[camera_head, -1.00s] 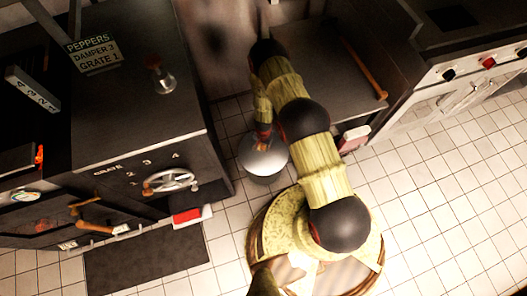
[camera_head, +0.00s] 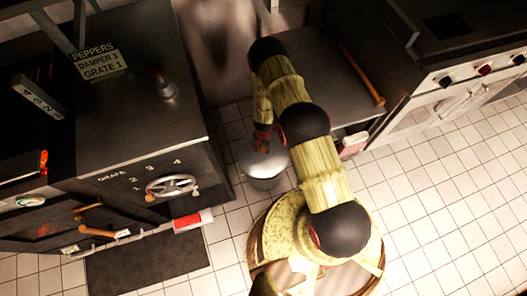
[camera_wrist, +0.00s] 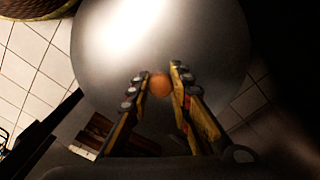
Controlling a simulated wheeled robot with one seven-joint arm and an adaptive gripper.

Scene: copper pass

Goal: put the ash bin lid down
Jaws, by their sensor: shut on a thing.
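The ash bin lid is a round grey metal disc with a small orange-brown knob (camera_wrist: 159,85). The lid (camera_wrist: 110,60) fills the upper middle of the wrist view. My gripper (camera_wrist: 159,76) is shut on the knob, one finger on each side. In the head view my gripper (camera_head: 262,142) points down at the lid (camera_head: 266,163), between the dark oven and the counter. The grey ash bin (camera_head: 264,183) shows under the lid, on the floor. I cannot tell whether the lid touches the bin's rim.
The dark oven (camera_head: 140,130) with a handwheel (camera_head: 172,186) stands to the left. A red-and-white box (camera_head: 193,221) is at its front. A dark counter (camera_head: 325,85) with a wooden-handled tool (camera_head: 362,75) is at the right. Tiled floor (camera_head: 430,190) is open at right.

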